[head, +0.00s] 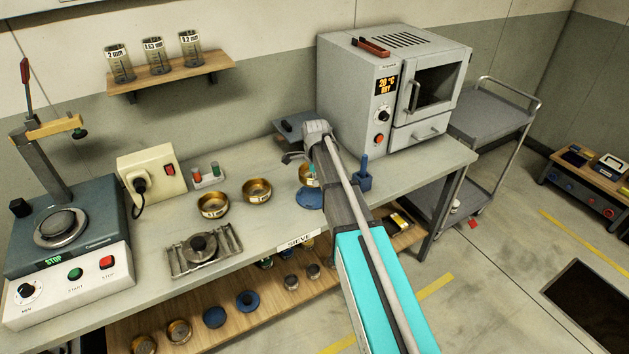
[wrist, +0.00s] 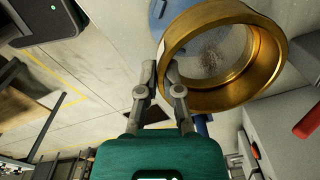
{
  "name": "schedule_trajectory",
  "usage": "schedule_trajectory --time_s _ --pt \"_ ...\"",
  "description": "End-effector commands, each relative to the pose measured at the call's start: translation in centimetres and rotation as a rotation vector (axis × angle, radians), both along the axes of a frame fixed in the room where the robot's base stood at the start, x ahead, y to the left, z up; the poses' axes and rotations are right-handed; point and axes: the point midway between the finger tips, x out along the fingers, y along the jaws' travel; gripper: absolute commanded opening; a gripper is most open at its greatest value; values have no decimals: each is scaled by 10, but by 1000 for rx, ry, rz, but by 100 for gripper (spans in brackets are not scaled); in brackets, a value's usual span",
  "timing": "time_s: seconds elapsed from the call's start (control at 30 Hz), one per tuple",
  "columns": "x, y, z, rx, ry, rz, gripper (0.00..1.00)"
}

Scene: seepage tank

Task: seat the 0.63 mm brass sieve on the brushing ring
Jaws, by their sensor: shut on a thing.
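My gripper (wrist: 165,78) is shut on the wall of a brass sieve (wrist: 178,88), which fills the upper right of the wrist view. Dark reddish grains show on its mesh. In the head view the sieve (head: 304,172) is mostly hidden behind my arm, above the bench; its size label cannot be read. A round blue piece (head: 310,201), which may be the brushing ring, lies on the bench just below it in the picture. A blue part (wrist: 158,22) also shows beside the sieve in the wrist view. I cannot tell whether sieve and blue piece touch.
Two more brass sieves, one (head: 213,209) and another (head: 257,193), stand on the bench to the left. A blue holder (head: 364,180) stands right of my arm, near the oven (head: 360,95). A metal rack (head: 200,255) lies at the front. The lower shelf (head: 205,325) holds several pans.

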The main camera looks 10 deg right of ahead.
Motion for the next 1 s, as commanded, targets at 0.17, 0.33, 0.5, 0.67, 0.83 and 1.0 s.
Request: schedule_trajectory --time_s 0.17,0.33,0.5,0.67,0.83,1.0 --pt "0 0 -8 0 0 0 0" --pt "0 0 -20 0 0 -1 0" --pt "0 0 -34 0 0 -1 0" --pt "0 1 -46 0 0 1 0" --pt "0 1 -54 0 0 1 0" --pt "0 1 -58 0 0 1 0"
